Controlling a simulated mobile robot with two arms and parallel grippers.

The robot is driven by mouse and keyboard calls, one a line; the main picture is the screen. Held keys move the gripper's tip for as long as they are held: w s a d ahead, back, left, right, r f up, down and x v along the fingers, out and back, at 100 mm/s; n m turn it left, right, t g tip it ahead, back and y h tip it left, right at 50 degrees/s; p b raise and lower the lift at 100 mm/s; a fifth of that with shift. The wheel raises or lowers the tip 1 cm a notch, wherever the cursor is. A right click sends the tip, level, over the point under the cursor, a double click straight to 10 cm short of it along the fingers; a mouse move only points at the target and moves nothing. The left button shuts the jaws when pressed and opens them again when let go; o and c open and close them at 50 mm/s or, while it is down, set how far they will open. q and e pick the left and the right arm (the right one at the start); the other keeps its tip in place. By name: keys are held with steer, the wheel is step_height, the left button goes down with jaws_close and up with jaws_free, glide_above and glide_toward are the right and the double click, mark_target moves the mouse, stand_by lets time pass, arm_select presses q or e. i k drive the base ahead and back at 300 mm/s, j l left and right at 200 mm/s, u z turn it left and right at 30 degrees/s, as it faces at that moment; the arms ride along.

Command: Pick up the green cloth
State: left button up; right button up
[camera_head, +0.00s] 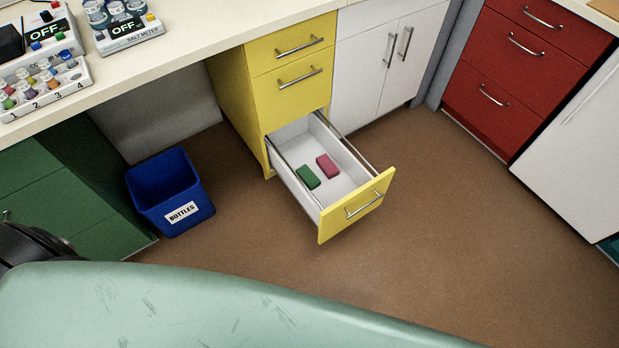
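The green cloth (308,177) is a small folded block. It lies flat inside the open bottom drawer (356,207) of the yellow cabinet, towards the drawer's left side. A pink cloth (328,166) of similar size lies just to its right, with a small gap between them. The drawer is pulled well out and has a white inside and a yellow front with a metal handle. Neither of my grippers is in view.
A blue bin (170,192) labelled BOTTLES stands on the floor left of the drawer. The counter (190,50) above holds a salt meter (128,30) and a rack of small bottles (42,85). Brown floor (450,210) is clear right of the drawer.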

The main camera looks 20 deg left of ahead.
mark_target(307, 175)
steer(key=z, duration=4.6)
steer(key=u, duration=5.15)
steer(key=i+l, duration=0.2)
steer(key=l, duration=0.15)
steer(key=i+l, duration=0.45)
steer(key=l, duration=0.3)
steer(key=z, duration=0.05)
